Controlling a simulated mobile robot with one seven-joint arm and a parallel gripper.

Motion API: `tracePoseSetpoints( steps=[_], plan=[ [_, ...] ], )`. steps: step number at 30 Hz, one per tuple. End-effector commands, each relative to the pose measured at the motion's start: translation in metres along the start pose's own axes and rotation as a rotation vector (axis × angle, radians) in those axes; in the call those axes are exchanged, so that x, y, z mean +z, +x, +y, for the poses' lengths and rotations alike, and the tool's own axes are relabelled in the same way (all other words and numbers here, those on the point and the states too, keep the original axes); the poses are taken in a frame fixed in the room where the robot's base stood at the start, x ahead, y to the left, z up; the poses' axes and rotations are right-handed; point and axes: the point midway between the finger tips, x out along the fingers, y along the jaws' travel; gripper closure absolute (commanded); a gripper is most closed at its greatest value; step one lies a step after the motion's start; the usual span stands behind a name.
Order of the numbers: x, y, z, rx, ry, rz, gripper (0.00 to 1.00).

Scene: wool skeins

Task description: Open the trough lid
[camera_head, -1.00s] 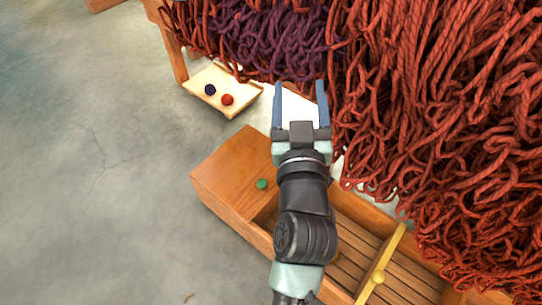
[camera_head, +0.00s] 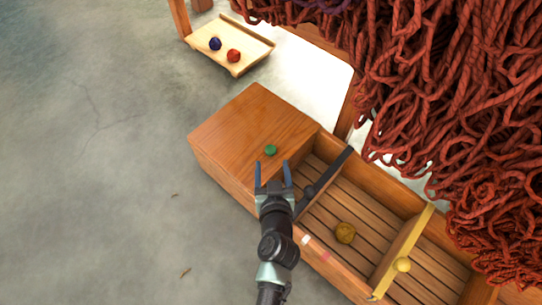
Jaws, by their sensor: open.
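The wooden trough (camera_head: 331,257) runs from the middle to the lower right, with a slatted floor. A flat wooden lid (camera_head: 232,135) covers its left end, with a small green knob (camera_head: 270,150) near its right side. My gripper (camera_head: 273,166) is open and empty, its two blue-grey fingers over the lid's near right part, just below the knob in the picture. I cannot tell whether the fingers touch the lid. The rest of the trough is uncovered.
A dark bar with a knob (camera_head: 310,190) and a yellow divider with a knob (camera_head: 402,264) cross the trough. A brownish ball (camera_head: 345,233) lies between them. A small tray (camera_head: 257,48) holds a dark blue ball (camera_head: 215,43) and a red ball (camera_head: 233,55). Red wool (camera_head: 440,110) hangs at right.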

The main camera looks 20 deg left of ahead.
Motion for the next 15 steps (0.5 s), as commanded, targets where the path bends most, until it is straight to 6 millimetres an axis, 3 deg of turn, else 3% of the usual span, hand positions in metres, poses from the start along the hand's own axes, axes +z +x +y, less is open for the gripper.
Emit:
tracePoseSetpoints(
  steps=[6, 15],
  plan=[
    [0.001, 0.038, 0.0, 0.0, -0.001, 0.002, 0.31],
    [0.0, 0.054, 0.0, 0.0, 0.0, 0.001, 0.31]
  ],
)
